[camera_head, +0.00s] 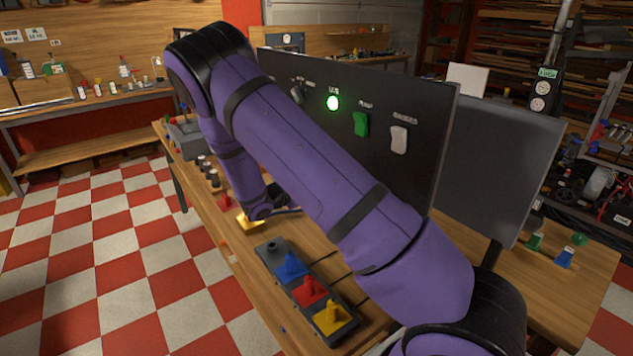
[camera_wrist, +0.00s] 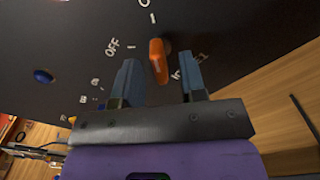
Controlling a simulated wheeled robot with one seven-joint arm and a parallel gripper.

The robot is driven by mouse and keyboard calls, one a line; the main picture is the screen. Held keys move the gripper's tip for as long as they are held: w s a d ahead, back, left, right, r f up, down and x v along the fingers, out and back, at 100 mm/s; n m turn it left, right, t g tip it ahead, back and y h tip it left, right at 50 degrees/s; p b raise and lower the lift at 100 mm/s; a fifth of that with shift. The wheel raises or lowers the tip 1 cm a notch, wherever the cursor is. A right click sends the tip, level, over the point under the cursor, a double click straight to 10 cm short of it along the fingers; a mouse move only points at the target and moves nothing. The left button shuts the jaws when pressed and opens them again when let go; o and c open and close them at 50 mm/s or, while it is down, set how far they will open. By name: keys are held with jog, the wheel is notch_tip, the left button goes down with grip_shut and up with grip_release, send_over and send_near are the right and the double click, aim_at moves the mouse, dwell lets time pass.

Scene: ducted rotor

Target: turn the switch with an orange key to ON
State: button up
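The orange key (camera_wrist: 157,62) stands out from a dark panel (camera_wrist: 60,40) in the wrist view. Its long side runs roughly up and down in that picture. My gripper (camera_wrist: 160,70) is open, with one blue-grey finger on each side of the key. Gaps show between the key and both fingers. In the head view my purple arm hides the key and my gripper; the panel (camera_head: 425,110) shows behind the arm.
A blue button (camera_wrist: 44,76) is left of the key. A tray with blue, red and yellow pieces (camera_head: 332,318) stands on the bench under my arm.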

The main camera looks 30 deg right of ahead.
jog(key=a, duration=0.9)
jog(key=shift+s, duration=0.15)
jog(key=s+d+r+m+g+y, duration=0.25)
jog(key=s+r+m+y, duration=0.6)
jog(key=s+r, duration=0.75)
jog(key=s+a+r+m+t+y, duration=0.1)
jog(key=s+a+r+t+y, duration=0.2)
jog(key=s+r, duration=0.3)
jog(key=s+a+r+t+y, duration=0.4)
jog(key=s+r+y, duration=0.1)
jog(key=s, duration=0.7)
jog(key=shift+a+r+m+y, duration=0.2)
jog(key=shift+r+m+y, duration=0.15)
jog(key=shift+y, duration=0.4)
dwell(0.5)
